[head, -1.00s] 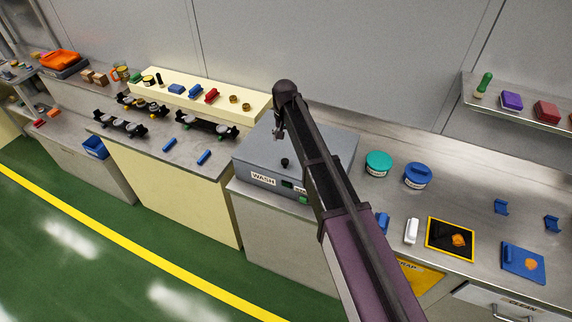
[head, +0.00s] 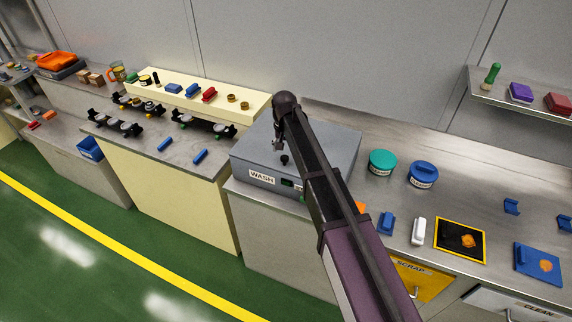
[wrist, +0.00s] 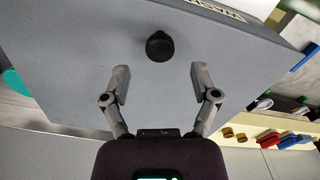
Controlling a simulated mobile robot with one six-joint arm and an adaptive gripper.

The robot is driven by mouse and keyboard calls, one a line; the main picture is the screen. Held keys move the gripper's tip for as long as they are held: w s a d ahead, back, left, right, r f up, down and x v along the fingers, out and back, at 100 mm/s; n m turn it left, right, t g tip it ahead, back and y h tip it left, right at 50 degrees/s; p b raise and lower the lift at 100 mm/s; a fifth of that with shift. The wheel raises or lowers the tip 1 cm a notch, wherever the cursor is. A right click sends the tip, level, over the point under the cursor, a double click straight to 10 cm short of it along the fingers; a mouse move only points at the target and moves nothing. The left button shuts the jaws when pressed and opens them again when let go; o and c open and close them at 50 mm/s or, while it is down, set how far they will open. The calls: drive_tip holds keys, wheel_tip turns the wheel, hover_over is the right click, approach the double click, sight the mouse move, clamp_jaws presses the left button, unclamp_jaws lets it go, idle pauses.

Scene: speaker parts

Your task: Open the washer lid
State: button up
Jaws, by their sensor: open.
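The grey washer (head: 250,168) labelled WASH stands on the counter in the middle of the head view, its flat lid (head: 338,140) down. A black knob (head: 284,160) sits on the lid near its front edge. In the wrist view the knob (wrist: 159,46) is just beyond the fingertips, centred between them. My gripper (wrist: 161,82) is open and empty above the lid, its two fingers on either side of the gap. In the head view my gripper (head: 279,143) shows small above the lid, just behind the knob; my arm hides the washer's right front.
A teal tub (head: 382,163) and a blue tub (head: 423,174) stand right of the washer. Left is a bench with black fixtures (head: 120,122) and a cream shelf (head: 258,105) of small parts. A grey wall rises behind.

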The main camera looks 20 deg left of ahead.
sight(285, 157)
drive_tip(key=shift+f+b, duration=2.45)
drive_tip(key=shift+f, duration=0.35)
